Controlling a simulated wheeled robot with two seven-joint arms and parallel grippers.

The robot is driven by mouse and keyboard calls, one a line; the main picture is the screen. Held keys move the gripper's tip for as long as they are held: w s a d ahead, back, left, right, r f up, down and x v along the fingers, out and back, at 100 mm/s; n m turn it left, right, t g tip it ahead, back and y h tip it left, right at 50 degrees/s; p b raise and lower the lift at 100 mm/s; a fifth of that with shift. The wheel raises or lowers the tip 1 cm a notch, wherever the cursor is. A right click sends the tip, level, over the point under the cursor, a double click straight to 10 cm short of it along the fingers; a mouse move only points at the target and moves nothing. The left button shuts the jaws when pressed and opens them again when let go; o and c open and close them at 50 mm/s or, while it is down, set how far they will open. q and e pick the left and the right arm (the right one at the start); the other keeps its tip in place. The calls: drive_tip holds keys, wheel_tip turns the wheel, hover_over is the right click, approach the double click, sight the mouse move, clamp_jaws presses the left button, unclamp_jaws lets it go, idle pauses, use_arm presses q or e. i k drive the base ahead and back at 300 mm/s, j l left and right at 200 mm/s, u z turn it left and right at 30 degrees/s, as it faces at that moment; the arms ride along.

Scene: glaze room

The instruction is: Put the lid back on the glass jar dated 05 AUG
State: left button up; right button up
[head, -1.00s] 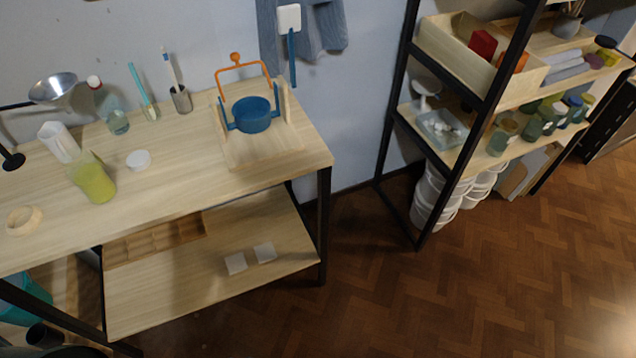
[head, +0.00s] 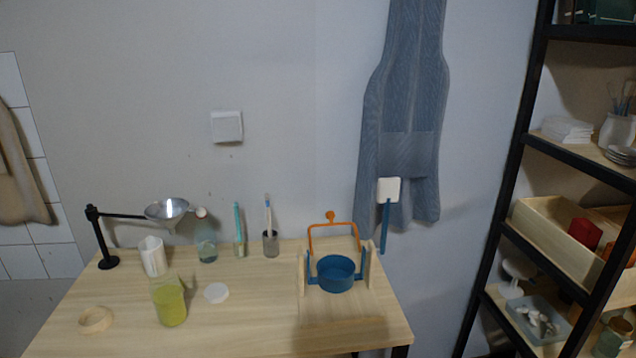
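No date label can be read on any vessel in the head view. A clear vessel with yellow-green contents (head: 170,304) stands upright on the wooden table; I cannot tell whether it is a jar or a jug. A jar (head: 613,337) is partly visible on the shelf at the lower right, cut by the frame and a shelf post. Neither of my grippers is in view.
On the table (head: 255,326) are a wooden ring (head: 95,320), a white cylinder (head: 153,257), a funnel on a stand (head: 167,210), a bottle (head: 206,242), brush holders and a blue pot (head: 335,273) in a wooden frame. A black-framed shelf (head: 521,180) stands at the right.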

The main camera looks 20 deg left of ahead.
sight(165, 289)
drive_tip(key=u, duration=1.65)
